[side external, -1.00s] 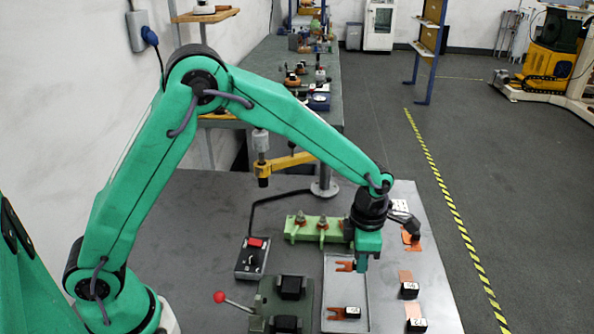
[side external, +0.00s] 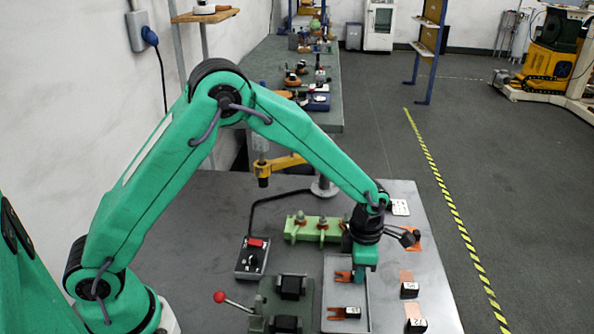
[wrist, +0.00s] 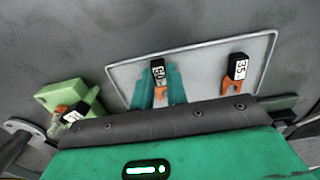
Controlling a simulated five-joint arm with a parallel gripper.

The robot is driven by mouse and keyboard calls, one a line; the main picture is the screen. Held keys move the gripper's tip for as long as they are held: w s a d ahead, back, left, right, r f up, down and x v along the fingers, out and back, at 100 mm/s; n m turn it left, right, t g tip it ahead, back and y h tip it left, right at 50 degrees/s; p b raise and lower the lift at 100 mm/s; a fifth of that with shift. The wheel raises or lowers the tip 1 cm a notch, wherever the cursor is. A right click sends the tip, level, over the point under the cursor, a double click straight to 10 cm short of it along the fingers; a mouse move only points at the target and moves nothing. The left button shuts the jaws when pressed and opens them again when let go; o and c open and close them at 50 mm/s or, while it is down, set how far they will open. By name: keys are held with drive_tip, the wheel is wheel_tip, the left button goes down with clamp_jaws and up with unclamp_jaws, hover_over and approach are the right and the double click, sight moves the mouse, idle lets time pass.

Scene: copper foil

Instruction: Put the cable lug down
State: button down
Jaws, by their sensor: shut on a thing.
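The cable lug (side external: 343,276) is a copper-orange fork with a black block, marked 60 in the wrist view (wrist: 158,72). My gripper (side external: 360,283) is shut on it, with a teal finger on either side of the block in the wrist view (wrist: 160,80). The lug is low over the far part of the shallow grey tray (side external: 330,262); I cannot tell whether it touches the tray floor. A second lug (side external: 345,313), marked 35 in the wrist view (wrist: 238,68), lies apart in the near part of the tray.
A green terminal block (side external: 313,229) stands behind the tray. A dark fixture (side external: 270,300) with a red-knobbed lever (side external: 219,297) stands left. Copper pieces with black blocks (side external: 410,290) lie right. Bare tray floor separates the two lugs.

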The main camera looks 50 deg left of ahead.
drive_tip(key=shift+f, duration=0.15)
drive_tip(key=c, duration=1.4)
unclamp_jaws()
wheel_tip(320, 180, up, 12)
drive_tip(key=shift+r, duration=0.2)
drive_tip(key=shift+r, duration=0.1)
